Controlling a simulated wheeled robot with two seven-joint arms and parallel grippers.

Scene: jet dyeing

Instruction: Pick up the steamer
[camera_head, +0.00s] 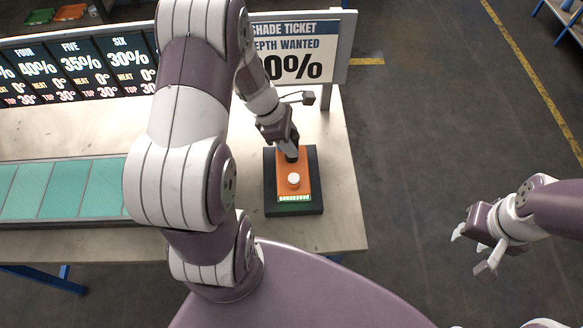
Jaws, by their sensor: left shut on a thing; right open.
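The steamer (293,185) looks like an orange block with a round white knob and a lit green strip at its near end. It lies on a black pad (314,195) near the right end of the table. My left gripper (291,153) reaches down to its far end and is shut on a dark part there, which looks like its handle. The fingers partly hide the grip. I cannot tell whether the steamer is clear of the pad. My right gripper (472,254) is open and empty, out over the floor at the right.
The table (330,225) has a row of teal panels (105,190) at the left. Behind stand dark percentage panels (85,70) and a sign reading "SHADE TICKET" (300,50). My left arm hides the table's middle. Floor right of the table is clear.

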